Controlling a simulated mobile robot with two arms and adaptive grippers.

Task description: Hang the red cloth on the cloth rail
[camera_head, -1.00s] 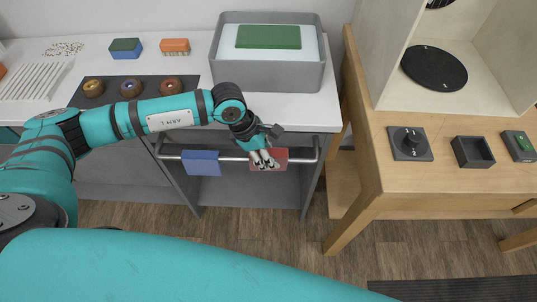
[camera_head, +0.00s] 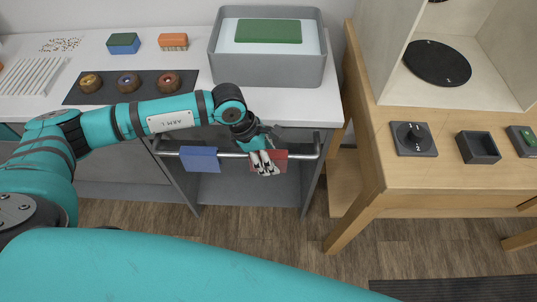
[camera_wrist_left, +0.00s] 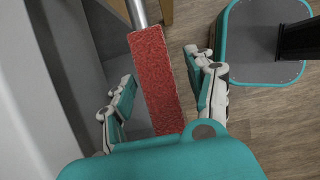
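The red cloth (camera_head: 281,156) hangs over the right part of the metal cloth rail (camera_head: 229,155), along the front of the counter. In the left wrist view, the red cloth (camera_wrist_left: 157,85) is a long strip over the rail (camera_wrist_left: 138,13). My left gripper (camera_head: 266,171) is at the red cloth and covers part of it in the head view. In the left wrist view, the left gripper (camera_wrist_left: 160,68) is open, one finger on each side of the cloth, with gaps visible between. My right gripper is not in view.
A blue cloth (camera_head: 199,160) hangs on the rail to the left. A grey basin (camera_head: 265,71) with a green block (camera_head: 268,31) stands on the counter above. A wooden table (camera_head: 364,150) stands close on the right. Floor (camera_head: 235,222) is open below the rail.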

